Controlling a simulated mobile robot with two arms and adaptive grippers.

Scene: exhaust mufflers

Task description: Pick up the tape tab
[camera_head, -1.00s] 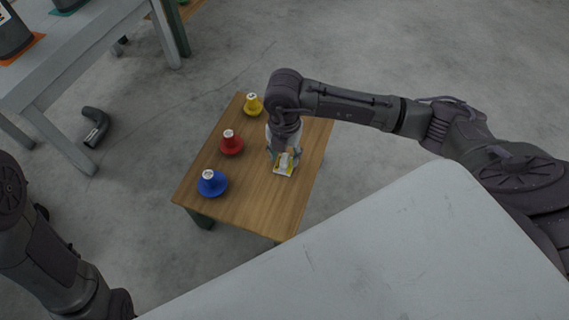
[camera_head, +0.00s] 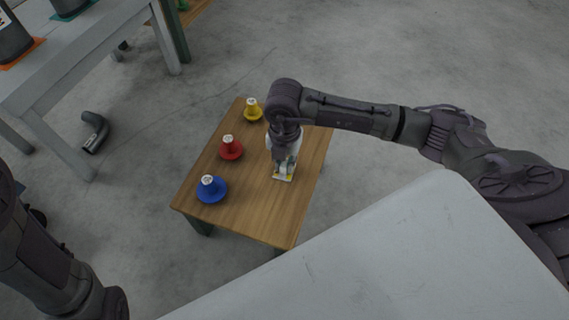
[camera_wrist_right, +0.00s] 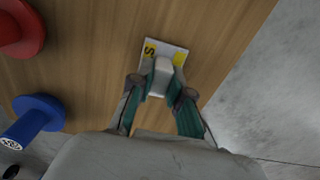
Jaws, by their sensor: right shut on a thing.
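A small white tape tab (camera_wrist_right: 161,78) stands out from a flat white card (camera_wrist_right: 149,46) with yellow patches and a dark mark on the small wooden table. My right gripper (camera_wrist_right: 162,90) is over the near side of the card, with its two green-lined fingers shut on the tab, one on each side. In the head view my right gripper (camera_head: 285,160) points down at the card (camera_head: 282,178), hiding part of it. I cannot tell whether the card is lifted off the table. My left arm shows at the lower left, but its gripper is out of view.
A bent dark pipe (camera_head: 95,132) lies on the floor by a grey workbench (camera_head: 95,60).

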